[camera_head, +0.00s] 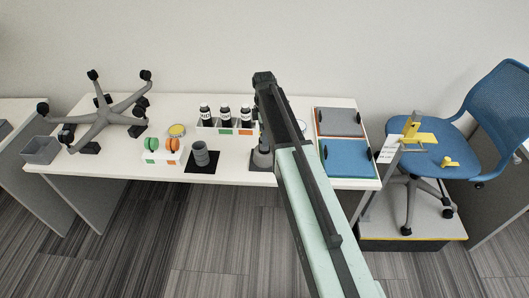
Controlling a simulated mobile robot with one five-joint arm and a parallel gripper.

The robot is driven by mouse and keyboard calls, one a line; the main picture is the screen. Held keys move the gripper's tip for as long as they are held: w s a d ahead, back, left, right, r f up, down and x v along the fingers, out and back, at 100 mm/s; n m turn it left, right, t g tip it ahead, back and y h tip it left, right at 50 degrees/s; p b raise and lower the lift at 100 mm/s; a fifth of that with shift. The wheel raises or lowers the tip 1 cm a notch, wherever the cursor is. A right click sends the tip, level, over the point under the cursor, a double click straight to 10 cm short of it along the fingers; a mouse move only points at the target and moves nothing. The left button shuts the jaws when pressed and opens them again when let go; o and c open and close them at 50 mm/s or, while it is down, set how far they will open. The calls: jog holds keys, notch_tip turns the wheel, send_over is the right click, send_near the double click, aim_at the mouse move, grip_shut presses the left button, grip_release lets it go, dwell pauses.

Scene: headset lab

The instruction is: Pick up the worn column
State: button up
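No single thing is clearly marked as the worn column. A short dark grey cylinder (200,153) stands upright on a black mat (203,168) at the front of the white table. A second grey upright piece (262,159), narrower at its top, stands on a dark pad to its right, partly hidden by my arm. My arm reaches up from the lower right across the table. My gripper (263,78) is at its dark far end, above the table's back part and apart from both pieces. Its fingers cannot be made out.
A five-legged chair base (104,115) lies wheels-up on the table's left. Bottles (226,117), a white holder with green and orange discs (163,151), and grey and blue trays (345,158) share the table. A blue chair (427,158) with yellow parts stands right.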

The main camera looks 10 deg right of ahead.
notch_tip(320, 180, down, 5)
jog(key=b, duration=0.5)
jog(key=shift+w+d, duration=0.1)
jog(key=shift+d, duration=0.05)
grip_shut()
